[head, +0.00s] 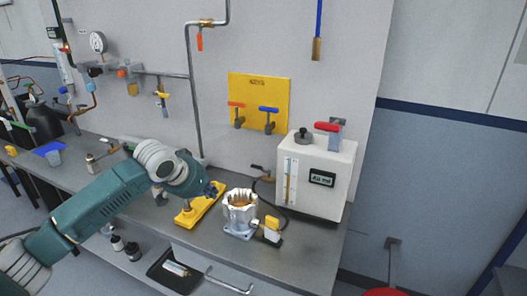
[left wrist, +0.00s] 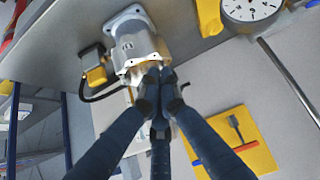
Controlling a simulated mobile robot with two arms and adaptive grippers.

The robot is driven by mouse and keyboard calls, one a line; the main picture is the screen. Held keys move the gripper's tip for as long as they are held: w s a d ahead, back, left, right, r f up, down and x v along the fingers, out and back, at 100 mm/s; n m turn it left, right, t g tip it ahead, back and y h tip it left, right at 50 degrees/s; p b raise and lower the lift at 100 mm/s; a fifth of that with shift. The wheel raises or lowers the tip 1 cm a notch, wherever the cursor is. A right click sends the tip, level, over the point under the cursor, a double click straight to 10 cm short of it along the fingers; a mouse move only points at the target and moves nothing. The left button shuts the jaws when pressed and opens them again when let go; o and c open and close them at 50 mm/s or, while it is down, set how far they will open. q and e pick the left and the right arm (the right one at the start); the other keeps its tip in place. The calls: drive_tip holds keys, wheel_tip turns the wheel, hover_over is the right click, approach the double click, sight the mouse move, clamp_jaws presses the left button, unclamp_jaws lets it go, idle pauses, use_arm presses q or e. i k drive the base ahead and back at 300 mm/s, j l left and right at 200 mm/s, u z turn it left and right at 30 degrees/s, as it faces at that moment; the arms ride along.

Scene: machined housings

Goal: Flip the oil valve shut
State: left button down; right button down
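A white oil dispenser (head: 318,180) with a sight gauge and small display stands at the bench's right end. A red lever (head: 327,127) lies roughly level on its grey bracket, and a small dark-handled tap (head: 260,169) sticks out on its left side. I cannot tell which of these is the oil valve. A silver housing (head: 240,212) with amber liquid inside stands in front of the dispenser; it also shows in the left wrist view (left wrist: 130,45). My left gripper (head: 214,188) is left of the housing. In the left wrist view its fingertips (left wrist: 159,82) are together, with nothing visible between them.
A yellow wall panel (head: 258,88) holds a red and a blue lever. A yellow base (head: 198,207) lies under my left gripper. A yellow-and-black block (head: 271,230) with a cable sits right of the housing. A black tray (head: 174,272) is below the bench.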

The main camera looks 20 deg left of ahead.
sight(254, 166)
drive_tip(key=i+l, duration=0.1)
drive_tip(key=i, duration=0.4)
drive_tip(key=i+l, duration=0.1)
drive_tip(key=i, duration=0.35)
